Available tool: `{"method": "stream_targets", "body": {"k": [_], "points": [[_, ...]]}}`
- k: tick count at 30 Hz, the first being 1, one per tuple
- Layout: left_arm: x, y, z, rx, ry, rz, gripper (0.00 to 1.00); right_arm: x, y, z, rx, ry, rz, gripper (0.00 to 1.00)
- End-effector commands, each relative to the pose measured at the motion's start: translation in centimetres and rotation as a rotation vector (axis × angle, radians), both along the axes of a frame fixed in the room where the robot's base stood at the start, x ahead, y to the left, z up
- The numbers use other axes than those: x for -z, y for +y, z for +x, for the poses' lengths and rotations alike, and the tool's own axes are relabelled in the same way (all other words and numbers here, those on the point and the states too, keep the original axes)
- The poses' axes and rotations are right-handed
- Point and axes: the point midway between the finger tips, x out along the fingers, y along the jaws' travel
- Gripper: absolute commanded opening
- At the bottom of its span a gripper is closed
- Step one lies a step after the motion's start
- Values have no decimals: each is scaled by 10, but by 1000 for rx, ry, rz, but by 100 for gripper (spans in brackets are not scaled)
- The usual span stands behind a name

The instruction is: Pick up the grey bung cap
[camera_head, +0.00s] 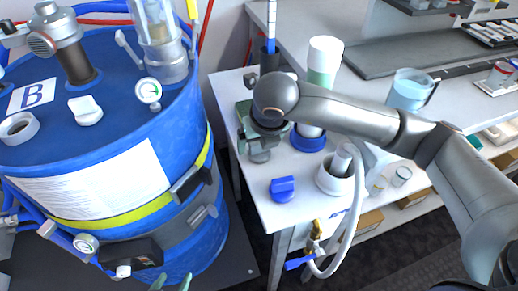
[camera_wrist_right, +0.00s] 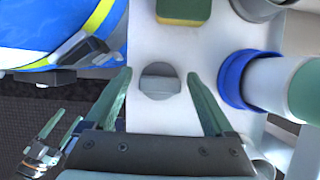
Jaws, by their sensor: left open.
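The grey bung cap (camera_wrist_right: 158,82) sits on the white table top in the right wrist view, a round cap with a raised grip bar. My right gripper (camera_wrist_right: 160,74) is open, with one green finger on each side of the cap and a visible gap to both. In the head view my right gripper (camera_head: 256,136) hangs low over the table's left part, and I cannot clearly tell the cap from the fingers there. My left gripper (camera_head: 172,284) shows only its fingertips at the bottom edge, apart and empty. It also shows in the right wrist view (camera_wrist_right: 48,135).
A blue drum (camera_head: 100,140) stands left of the table. A blue cap (camera_head: 283,188) lies on the table's near part. A blue-ringed cylinder (camera_wrist_right: 238,80) is close right of my right gripper; a sponge (camera_wrist_right: 183,10) is beyond it. A white hose (camera_head: 345,215) hangs in front.

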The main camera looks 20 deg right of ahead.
Motion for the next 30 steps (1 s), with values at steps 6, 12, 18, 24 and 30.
{"method": "stream_targets", "body": {"k": [6, 12, 18, 24, 30], "points": [[-2, 0, 3, -1, -6, 0, 67, -1, 0, 0, 0, -1, 0, 62], [-2, 0, 3, 0, -6, -1, 67, 0, 0, 0, 0, 0, 0, 39], [-2, -1, 3, 0, -6, -1, 67, 1, 0, -1, -1, 3, 0, 17], [0, -1, 0, 1, -1, -1, 67, 2, 0, -1, -1, 5, -1, 2], [1, -1, -3, 1, 6, -2, 67, 1, 0, -2, -1, 7, -2, 1]]}}
